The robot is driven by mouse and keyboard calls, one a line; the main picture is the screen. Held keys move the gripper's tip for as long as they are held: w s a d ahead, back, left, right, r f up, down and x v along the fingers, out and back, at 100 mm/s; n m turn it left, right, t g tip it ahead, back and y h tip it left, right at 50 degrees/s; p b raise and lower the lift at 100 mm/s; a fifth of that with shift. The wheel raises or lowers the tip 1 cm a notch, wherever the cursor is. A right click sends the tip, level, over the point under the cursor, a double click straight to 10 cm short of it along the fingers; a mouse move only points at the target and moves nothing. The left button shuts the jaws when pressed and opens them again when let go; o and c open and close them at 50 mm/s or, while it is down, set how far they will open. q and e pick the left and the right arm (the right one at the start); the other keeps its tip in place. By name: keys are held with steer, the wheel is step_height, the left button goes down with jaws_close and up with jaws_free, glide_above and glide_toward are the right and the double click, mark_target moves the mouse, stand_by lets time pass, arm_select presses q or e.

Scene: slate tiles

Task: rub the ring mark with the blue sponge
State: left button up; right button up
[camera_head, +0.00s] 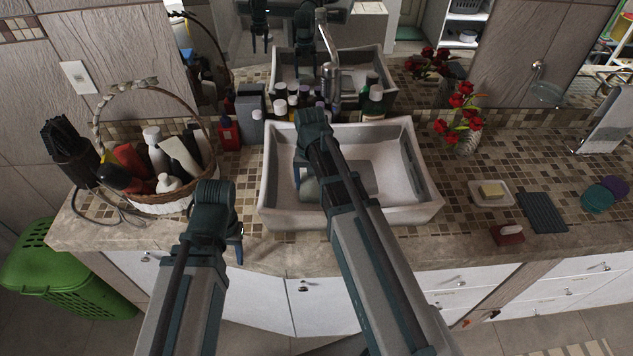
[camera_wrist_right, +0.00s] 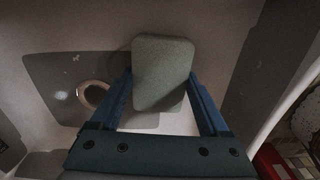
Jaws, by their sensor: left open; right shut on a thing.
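My right gripper (camera_head: 306,178) reaches down into the white basin (camera_head: 415,200); its arm hides part of the basin floor. In the right wrist view its two blue fingers (camera_wrist_right: 160,78) are shut on a block-shaped sponge (camera_wrist_right: 162,70), which looks grey-green in this light.
A wicker basket of bottles (camera_head: 165,200) stands left of the basin. Several bottles and a faucet (camera_head: 330,80) line its back. Right of it are red flowers (camera_head: 462,108), a soap dish (camera_head: 475,200), a dark ribbed mat (camera_head: 542,212) and a red box (camera_head: 508,235).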

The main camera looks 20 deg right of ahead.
steer(key=shift+w+a, duration=0.25)
steer(key=shift+a, duration=0.45)
steer(key=shift+w+a, duration=0.2)
steer(key=shift+a, duration=0.45)
steer(key=shift+w+a, duration=0.25)
steer(key=shift+a, duration=0.45)
steer(key=shift+d, duration=0.1)
steer(key=shift+r+p, duration=0.55)
steer(key=shift+p, duration=0.15)
step_height(320, 180, up, 5)
steer(key=p, duration=0.5)
steer(key=shift+s, duration=0.1)
step_height(320, 180, up, 3)
steer(key=p, duration=0.3)
